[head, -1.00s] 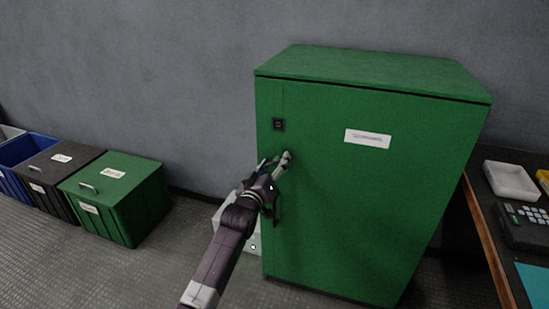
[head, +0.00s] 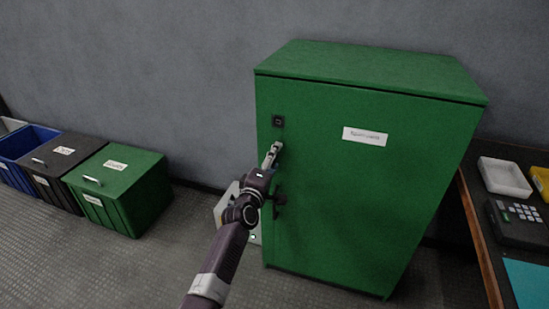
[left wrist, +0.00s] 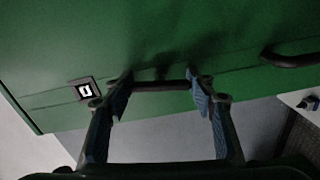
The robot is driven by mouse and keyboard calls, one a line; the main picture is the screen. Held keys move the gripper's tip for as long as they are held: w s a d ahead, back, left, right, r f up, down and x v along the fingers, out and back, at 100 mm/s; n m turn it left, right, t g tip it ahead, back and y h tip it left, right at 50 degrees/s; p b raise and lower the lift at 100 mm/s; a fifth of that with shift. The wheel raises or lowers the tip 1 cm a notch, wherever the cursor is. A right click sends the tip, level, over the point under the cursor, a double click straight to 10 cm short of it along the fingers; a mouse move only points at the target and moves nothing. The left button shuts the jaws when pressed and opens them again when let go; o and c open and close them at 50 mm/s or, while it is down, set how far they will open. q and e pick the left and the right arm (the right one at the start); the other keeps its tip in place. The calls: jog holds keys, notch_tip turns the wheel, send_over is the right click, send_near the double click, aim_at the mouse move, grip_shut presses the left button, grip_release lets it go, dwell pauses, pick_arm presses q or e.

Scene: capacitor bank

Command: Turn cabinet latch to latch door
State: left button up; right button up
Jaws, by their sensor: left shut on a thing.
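The green cabinet (head: 350,190) stands against the grey wall, and its door looks flush with the frame. My left gripper (head: 273,153) is at the door's left edge, below a small black square with a light mark (head: 278,121). In the left wrist view, the fingers (left wrist: 160,80) are on both ends of a dark bar, apparently the latch (left wrist: 160,86), and are shut on it against the green front. The square (left wrist: 85,90) is left of the fingers. The black door handle (head: 280,200) is below my gripper and also shows in the left wrist view (left wrist: 292,58). My right gripper is not in view.
A white label (head: 365,137) is on the door. Green (head: 125,190), black and blue bins (head: 30,145) stand on the floor at left. A light box is partly hidden behind my arm. A table at right holds a white tray (head: 504,177) and a dark keypad device (head: 518,222).

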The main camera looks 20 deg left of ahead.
pick_arm(q)
jog(key=shift+n, duration=0.8)
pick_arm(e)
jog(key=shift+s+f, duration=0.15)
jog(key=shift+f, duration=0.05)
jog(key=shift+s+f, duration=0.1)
pick_arm(q)
jog(key=o, duration=1.2)
jog(key=shift+s, duration=0.1)
jog(key=s, duration=1.1)
jog(key=shift+s+a, duration=0.2)
jog(key=shift+s, duration=0.2)
